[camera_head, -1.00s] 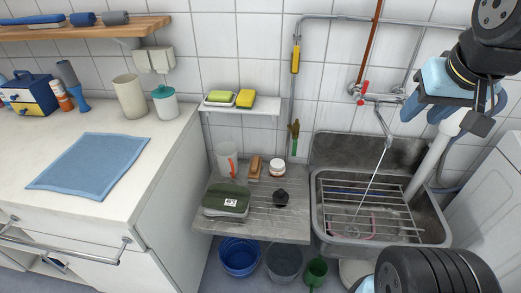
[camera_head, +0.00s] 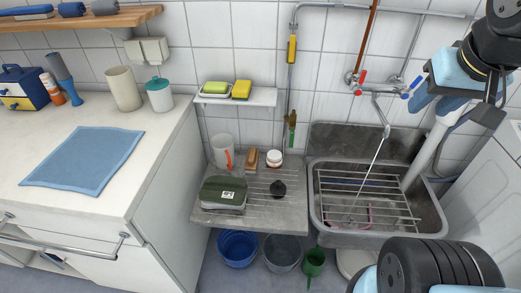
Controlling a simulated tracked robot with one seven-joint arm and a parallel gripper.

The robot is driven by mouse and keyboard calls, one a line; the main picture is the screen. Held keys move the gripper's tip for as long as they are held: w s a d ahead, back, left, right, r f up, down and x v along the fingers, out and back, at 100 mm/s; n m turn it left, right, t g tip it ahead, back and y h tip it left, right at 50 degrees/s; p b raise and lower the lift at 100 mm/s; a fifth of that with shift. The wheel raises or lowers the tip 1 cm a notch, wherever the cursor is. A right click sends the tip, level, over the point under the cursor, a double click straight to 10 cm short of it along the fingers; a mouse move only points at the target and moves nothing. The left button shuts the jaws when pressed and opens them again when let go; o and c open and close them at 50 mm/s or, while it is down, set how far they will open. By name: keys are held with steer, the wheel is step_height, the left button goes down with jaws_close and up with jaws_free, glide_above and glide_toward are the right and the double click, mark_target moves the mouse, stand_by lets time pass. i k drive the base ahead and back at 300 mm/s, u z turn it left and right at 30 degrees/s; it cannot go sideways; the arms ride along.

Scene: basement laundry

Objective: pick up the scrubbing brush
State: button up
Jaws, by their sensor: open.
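The scrubbing brush (camera_head: 252,160) looks like a small brown wooden block. It stands toward the back of the grey drainboard (camera_head: 285,219), between a pale mug with an orange handle (camera_head: 223,150) and a small white jar with a reddish band (camera_head: 274,158). My gripper (camera_head: 452,106) is at the upper right, high above the sink and well to the right of the brush. It is open, with nothing seen between its fingers. My arm's upper links partly cut off the view of it.
A green-lidded box (camera_head: 223,193) and a dark round object (camera_head: 278,189) sit in front of the brush. A small shelf with sponges (camera_head: 262,98) overhangs behind. The sink with a rack (camera_head: 430,223) is at right, a counter (camera_head: 150,136) at left.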

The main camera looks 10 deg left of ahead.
mark_target(250, 167)
steer(key=z, duration=0.05)
steer(key=k, duration=1.4)
steer(key=u, duration=0.9)
steer(key=i, duration=1.5)
